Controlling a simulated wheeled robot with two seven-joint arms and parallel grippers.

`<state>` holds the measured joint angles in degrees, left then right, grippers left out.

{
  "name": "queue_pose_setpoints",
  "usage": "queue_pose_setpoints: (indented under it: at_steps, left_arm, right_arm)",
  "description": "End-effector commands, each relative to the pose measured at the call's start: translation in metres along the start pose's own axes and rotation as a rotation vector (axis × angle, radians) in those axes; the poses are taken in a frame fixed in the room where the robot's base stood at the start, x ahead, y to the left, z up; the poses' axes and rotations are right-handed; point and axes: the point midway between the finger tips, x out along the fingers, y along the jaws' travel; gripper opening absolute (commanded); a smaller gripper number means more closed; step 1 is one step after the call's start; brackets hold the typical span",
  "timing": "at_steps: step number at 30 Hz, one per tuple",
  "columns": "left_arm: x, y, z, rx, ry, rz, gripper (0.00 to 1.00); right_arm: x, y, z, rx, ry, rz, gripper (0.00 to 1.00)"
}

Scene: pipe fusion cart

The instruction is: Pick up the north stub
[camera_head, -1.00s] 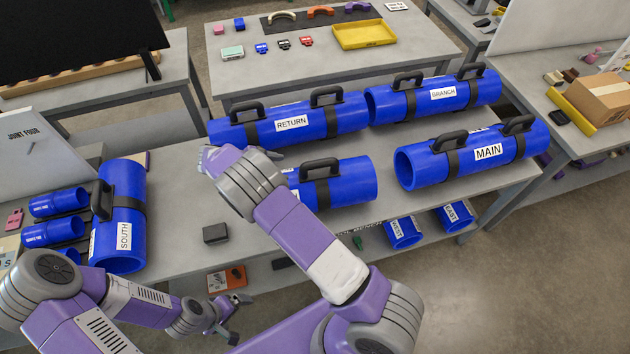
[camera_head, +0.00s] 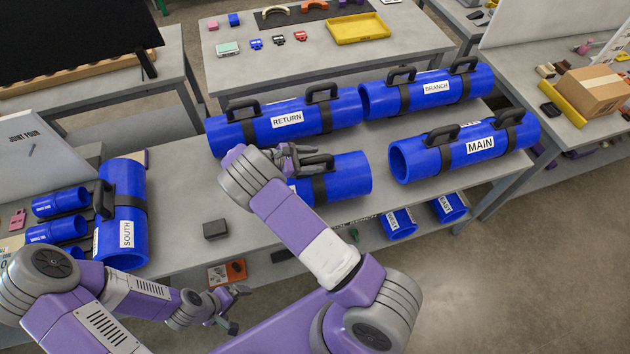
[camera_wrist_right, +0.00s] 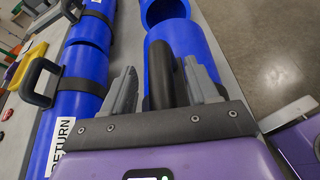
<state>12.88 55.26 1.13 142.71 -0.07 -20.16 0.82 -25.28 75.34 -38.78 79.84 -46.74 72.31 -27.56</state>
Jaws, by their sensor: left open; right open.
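A blue pipe stub with a black handle (camera_head: 349,177) lies on the bench in the middle; my right arm covers most of its label, so I cannot read it as north. My right gripper (camera_head: 296,160) is open at the handle's left end. In the right wrist view, the stub (camera_wrist_right: 197,42) lies ahead, and its black handle (camera_wrist_right: 188,78) stands between the two spread fingers of my right gripper (camera_wrist_right: 168,88). Whether the fingers touch the handle I cannot tell. My left gripper (camera_head: 236,308) is open and empty, low in front of the bench.
Blue pipes labelled RETURN (camera_head: 245,130), BRANCH (camera_head: 385,101) and MAIN (camera_head: 408,163) lie close behind and to the right. The SOUTH stub (camera_head: 125,190) and small blue pipes are at left. Stubs (camera_head: 399,229) sit on the lower shelf. A dark block (camera_head: 215,229) lies on the bench.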

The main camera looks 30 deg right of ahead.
Motion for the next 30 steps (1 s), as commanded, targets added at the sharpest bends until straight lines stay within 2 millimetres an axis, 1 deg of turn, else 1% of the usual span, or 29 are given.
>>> queue_pose_setpoints:
  at_steps: [3,8,12,15,30]
  left_arm:
    - [0.0003,-0.0002,0.0000,0.000,0.000,0.000,1.00]
    - [0.0003,-0.0002,0.0000,0.000,0.000,0.000,1.00]
    - [0.0003,-0.0001,0.0000,0.000,0.000,0.000,1.00]
    - [0.0003,-0.0001,0.0000,0.000,0.000,0.000,1.00]
    - [0.0002,-0.0001,0.0000,0.000,0.000,0.000,1.00]
  right_arm:
    - [-0.0003,-0.0001,-0.0003,0.000,0.000,0.000,0.59]
    - [-0.0005,-0.0001,-0.0003,0.000,0.001,0.000,0.35]
    - [-0.0007,0.0000,-0.0003,0.000,0.001,0.000,0.13]
    - [-0.0008,0.0000,-0.0003,0.001,0.001,0.000,0.00]
    - [-0.0010,0.0002,-0.0002,0.001,0.002,0.000,0.00]
